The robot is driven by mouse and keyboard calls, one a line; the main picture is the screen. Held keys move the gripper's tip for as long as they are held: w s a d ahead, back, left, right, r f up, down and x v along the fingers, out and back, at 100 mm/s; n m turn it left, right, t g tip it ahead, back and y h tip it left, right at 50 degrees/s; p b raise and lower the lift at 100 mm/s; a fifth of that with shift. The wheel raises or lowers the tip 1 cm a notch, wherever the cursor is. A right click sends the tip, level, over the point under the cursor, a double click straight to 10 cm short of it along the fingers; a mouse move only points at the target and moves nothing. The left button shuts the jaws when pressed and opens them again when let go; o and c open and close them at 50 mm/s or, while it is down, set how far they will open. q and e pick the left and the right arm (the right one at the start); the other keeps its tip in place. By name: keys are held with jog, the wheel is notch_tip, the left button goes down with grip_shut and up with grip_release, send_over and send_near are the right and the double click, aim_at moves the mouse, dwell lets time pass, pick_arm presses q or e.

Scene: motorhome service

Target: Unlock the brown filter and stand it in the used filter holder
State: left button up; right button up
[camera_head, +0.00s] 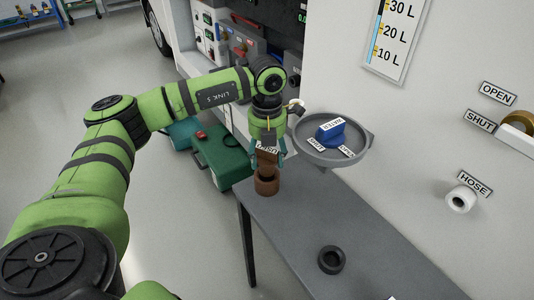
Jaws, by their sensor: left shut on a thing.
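My left gripper (268,148) points down above the far left end of the grey table and is shut on the brown filter (267,160). The filter is upright, and its top is partly hidden by the fingers and a small white label. Directly under it is a brown round cup (266,185) at the table's edge. I cannot tell whether the filter's lower end is inside the cup or just above it. A dark round ring-shaped holder (332,260) sits on the table further right, and it looks empty. My right gripper is not in view.
A grey round dish (362,157) on the white wall holds a blue labelled handle (345,133), just right of the gripper. A green case (222,155) stands on the floor behind. The grey table (300,225) is clear between cup and ring. A hose fitting (460,199) juts from the wall.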

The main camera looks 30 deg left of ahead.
aim_at(267, 167)
pick_arm(q)
jog(key=shift+f+b, duration=1.7)
jog(key=shift+f, duration=0.75)
jog(key=o, duration=1.4)
jog(key=shift+r, duration=0.25)
notch_tip(267, 167, up, 7)
jog(key=shift+r, duration=0.1)
